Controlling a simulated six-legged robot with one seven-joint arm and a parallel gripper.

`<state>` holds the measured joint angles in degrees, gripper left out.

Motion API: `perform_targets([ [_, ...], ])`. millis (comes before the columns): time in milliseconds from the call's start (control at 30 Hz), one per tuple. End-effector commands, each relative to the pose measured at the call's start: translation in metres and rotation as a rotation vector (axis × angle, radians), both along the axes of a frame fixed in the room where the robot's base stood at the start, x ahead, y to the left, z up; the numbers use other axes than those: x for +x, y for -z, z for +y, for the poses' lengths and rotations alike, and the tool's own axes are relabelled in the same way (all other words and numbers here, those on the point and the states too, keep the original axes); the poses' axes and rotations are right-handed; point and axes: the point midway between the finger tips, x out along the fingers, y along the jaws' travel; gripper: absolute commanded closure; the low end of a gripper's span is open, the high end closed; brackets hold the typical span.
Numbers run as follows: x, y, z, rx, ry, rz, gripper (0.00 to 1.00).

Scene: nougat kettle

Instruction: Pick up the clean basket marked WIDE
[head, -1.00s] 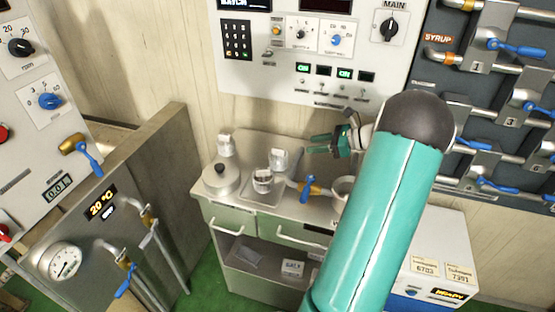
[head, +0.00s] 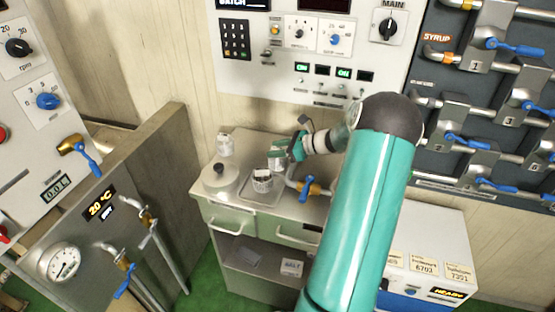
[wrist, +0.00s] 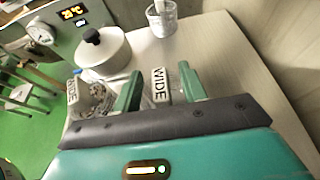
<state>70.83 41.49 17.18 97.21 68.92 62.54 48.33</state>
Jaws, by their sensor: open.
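A basket marked WIDE (wrist: 161,86) is between the two green fingers of my gripper (wrist: 160,90) in the wrist view; its tag stands upright and much of its body is hidden. In the head view my gripper (head: 284,156) is over this basket (head: 275,162) at the back of the tray, partly covering it. My gripper is open, one finger on each side of the tag; I cannot tell whether they touch it. A second basket marked WIDE (wrist: 97,103) is left of the fingers with brownish bits in it, and stands nearer the front in the head view (head: 262,184).
A metal tray (head: 247,197) lies on the cabinet top (head: 205,194). A lidded pot (head: 219,180) is at its left, also in the wrist view (wrist: 103,52). A small container (head: 225,144) stands behind. A blue-handled valve (head: 305,187) is close on the right.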

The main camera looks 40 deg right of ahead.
Motion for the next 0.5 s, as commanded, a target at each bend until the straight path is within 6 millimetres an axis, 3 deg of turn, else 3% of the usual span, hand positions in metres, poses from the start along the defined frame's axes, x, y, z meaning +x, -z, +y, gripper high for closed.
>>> perform_targets([
  [200, 0.0008, 0.0, 0.0001, 0.0, 0.001, 0.0, 0.6],
  [400, 0.0007, -0.0001, 0.0, -0.001, 0.001, -0.001, 0.99],
  [500, 0.0006, -0.0003, 0.0, -0.001, 0.001, -0.001, 1.0],
])
